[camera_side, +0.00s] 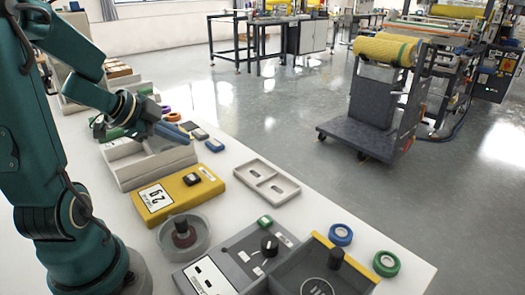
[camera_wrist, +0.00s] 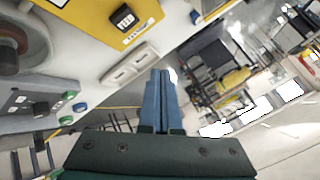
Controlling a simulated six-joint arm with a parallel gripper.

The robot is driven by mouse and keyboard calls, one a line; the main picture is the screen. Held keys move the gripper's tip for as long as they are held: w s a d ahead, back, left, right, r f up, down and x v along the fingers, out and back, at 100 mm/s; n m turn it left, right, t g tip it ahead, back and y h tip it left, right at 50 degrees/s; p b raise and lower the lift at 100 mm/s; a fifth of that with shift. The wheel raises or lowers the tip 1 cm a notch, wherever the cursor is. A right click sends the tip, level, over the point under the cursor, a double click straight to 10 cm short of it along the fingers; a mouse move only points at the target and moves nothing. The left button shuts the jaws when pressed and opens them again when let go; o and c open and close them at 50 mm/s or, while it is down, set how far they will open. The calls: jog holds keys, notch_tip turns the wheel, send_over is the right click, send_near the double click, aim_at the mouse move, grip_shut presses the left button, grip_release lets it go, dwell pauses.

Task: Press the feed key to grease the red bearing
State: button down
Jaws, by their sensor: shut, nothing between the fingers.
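My gripper (camera_side: 184,137) is shut and empty, its blue fingers together above the back of the table, near the grey compartment tray. The fingers also show in the wrist view (camera_wrist: 160,80). A yellow box (camera_side: 155,203) marked "2g" carries a small black key (camera_side: 192,180), also seen in the wrist view (camera_wrist: 122,17); I cannot tell if this is the feed key. A round grey dish (camera_side: 204,243) holds a dark red ring, likely the red bearing (camera_side: 184,240), around a black knob. My gripper is apart from all of these.
The grey compartment tray (camera_side: 128,178) stands behind the yellow box. A pale two-recess tray (camera_side: 249,172) lies to its right. A grey panel (camera_side: 230,262) with a dial, a yellow-edged grey box (camera_side: 290,272), and blue (camera_side: 340,234) and green (camera_side: 386,263) rings are in front.

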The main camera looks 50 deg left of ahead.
aim_at(186, 179)
jog(key=shift+r, duration=0.7)
jog(key=shift+f, duration=0.15)
jog(key=shift+f, duration=4.3)
jog(key=shift+f, duration=0.4)
jog(key=shift+f, duration=0.6)
jog(key=shift+r, duration=1.05)
